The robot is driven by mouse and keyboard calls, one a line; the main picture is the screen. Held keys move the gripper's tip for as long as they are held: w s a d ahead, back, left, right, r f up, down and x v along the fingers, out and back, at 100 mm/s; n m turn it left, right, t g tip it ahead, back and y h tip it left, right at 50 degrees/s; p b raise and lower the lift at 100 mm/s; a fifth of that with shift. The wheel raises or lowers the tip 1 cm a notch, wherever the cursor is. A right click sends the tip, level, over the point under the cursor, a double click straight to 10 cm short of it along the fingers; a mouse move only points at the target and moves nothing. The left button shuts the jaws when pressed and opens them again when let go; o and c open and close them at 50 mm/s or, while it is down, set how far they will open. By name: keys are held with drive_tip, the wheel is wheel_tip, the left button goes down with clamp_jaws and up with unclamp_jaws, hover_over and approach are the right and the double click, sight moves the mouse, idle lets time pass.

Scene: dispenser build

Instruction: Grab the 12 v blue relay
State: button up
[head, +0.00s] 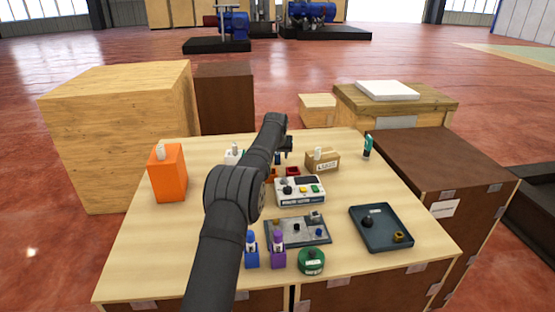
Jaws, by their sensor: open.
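My black arm reaches over the table, and my gripper (286,152) is at its far end, above the back middle part of the table. It is open, small in view and partly hidden by the arm. A small blue block (319,232) sits on the right part of a grey plate (275,239) at the front middle. It may be the blue relay, but its label is too small to read. My gripper is well behind this block and apart from it.
The right front corner is clear.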

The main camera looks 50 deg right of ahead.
drive_tip(key=shift+x, duration=1)
drive_tip(key=shift+c, duration=0.2)
clamp_jaws()
drive_tip(key=shift+r, duration=0.15)
drive_tip(key=shift+r, duration=0.25)
drive_tip(key=r, duration=0.4)
drive_tip(key=shift+s, duration=0.4)
drive_tip(key=s+r, duration=0.6)
drive_tip(key=s, duration=0.4)
drive_tip(key=shift+s+a, duration=0.3)
drive_tip(key=shift+s, duration=0.1)
